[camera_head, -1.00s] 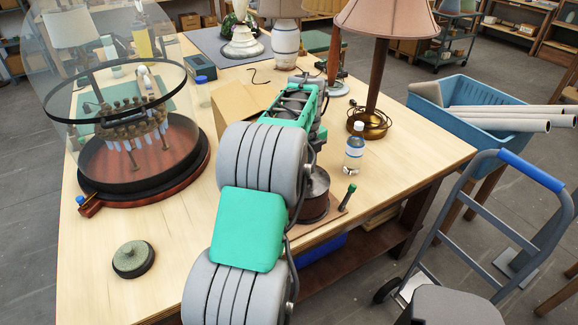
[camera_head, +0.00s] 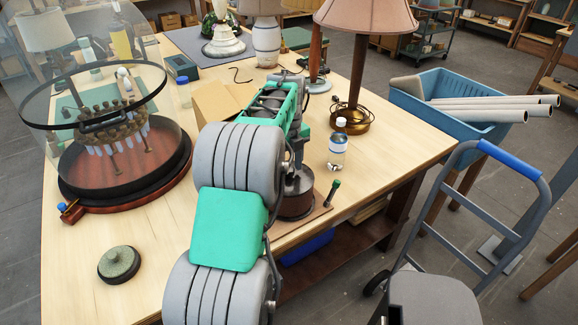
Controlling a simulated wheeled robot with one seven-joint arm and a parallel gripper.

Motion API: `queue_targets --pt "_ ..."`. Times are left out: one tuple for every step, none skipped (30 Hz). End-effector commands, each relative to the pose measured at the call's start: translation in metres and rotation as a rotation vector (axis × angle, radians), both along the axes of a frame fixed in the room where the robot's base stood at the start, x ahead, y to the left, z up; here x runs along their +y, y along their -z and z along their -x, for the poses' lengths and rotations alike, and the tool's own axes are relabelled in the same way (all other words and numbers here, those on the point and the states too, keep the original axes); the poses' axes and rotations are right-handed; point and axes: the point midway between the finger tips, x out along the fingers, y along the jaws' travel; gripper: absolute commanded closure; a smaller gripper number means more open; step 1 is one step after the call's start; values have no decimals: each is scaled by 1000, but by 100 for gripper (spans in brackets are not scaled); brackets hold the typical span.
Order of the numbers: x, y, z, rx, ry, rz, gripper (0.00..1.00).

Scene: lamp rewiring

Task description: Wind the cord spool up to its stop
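The cord spool seems to be the dark brown drum (camera_head: 298,196) on a small wooden base at the table's right front edge. My arm hides its left and upper parts. A short post with a green knob (camera_head: 335,184) stands on the base, to the right of the drum. Whether it is the spool's crank, I cannot tell. My arm reaches over the table, and its green and dark wrist end is above and behind the drum. My gripper's fingers are hidden behind my arm, so their opening and any contact with the spool cannot be seen.
A water bottle (camera_head: 338,146) and a brass-based lamp (camera_head: 350,118) stand just behind the spool. A glass-covered round stand (camera_head: 125,178) is at left, with a small dark lid (camera_head: 119,264) before it. A hand truck (camera_head: 480,205) and blue bin (camera_head: 455,115) are at right.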

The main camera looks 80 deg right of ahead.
Motion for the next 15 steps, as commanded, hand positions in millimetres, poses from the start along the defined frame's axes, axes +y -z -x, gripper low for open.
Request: queue_targets --pt "0 0 0 0 -1 0 49" --pt "0 0 0 0 -1 0 49" --pt "0 0 0 0 -1 0 49" --pt "0 0 0 0 -1 0 49" --pt "0 0 0 0 -1 0 49" --pt "0 0 -1 0 -1 0 49" --pt "0 -1 -1 0 -1 0 49" --pt "0 -3 -1 0 -1 0 49" --pt "0 -6 -1 0 -2 1 49" --pt "-1 -10 -1 0 -1 3 49" --pt "-1 -15 -1 0 -1 3 49" --pt "-1 -23 0 -1 -1 5 49" --pt "-1 -30 0 0 -1 4 49" --pt "-1 -36 0 0 -1 4 49" --pt "-1 -45 0 0 -1 4 49"
